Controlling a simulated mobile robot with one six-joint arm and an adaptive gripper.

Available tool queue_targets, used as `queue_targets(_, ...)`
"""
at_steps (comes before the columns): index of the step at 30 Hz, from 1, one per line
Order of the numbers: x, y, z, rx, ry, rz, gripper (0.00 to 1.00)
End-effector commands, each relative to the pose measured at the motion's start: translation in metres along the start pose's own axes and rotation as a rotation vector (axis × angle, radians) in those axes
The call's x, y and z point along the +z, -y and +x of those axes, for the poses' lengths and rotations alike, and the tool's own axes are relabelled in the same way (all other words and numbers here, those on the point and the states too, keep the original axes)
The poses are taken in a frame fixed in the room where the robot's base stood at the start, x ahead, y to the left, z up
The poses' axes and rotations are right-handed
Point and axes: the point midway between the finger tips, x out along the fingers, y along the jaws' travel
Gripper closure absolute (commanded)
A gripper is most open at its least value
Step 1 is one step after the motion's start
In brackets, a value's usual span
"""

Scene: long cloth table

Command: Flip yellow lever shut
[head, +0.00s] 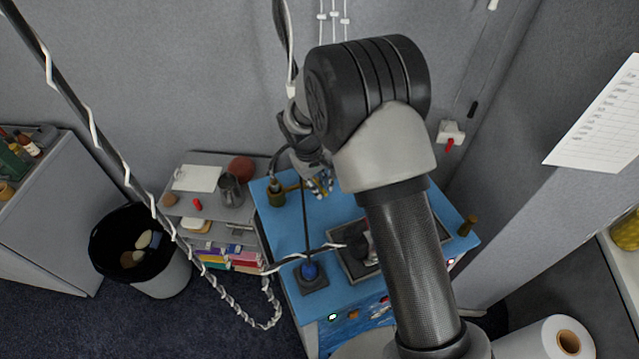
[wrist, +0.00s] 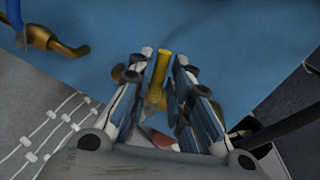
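In the head view my gripper (head: 319,183) is over the back of the blue tabletop (head: 285,232); the yellow lever cannot be made out there. A brass valve (wrist: 50,41) with a blue handle (wrist: 14,14) is at the upper left of the wrist view.
A grey shelf (head: 212,210) and a black-lined bin (head: 110,230) are to the left.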

Motion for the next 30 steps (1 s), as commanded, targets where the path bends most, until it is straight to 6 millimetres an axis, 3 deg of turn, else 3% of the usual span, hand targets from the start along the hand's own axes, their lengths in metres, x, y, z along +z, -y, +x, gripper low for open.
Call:
queue_targets(7, 0.0, 0.0, 0.0, 0.0, 0.0, 0.0, 1.0)
queue_targets(23, 0.0, 0.001, 0.0, 0.0, 0.001, 0.006, 1.0)
queue_targets(30, -0.003, 0.012, 0.0, 0.001, 0.033, 0.175, 1.0)
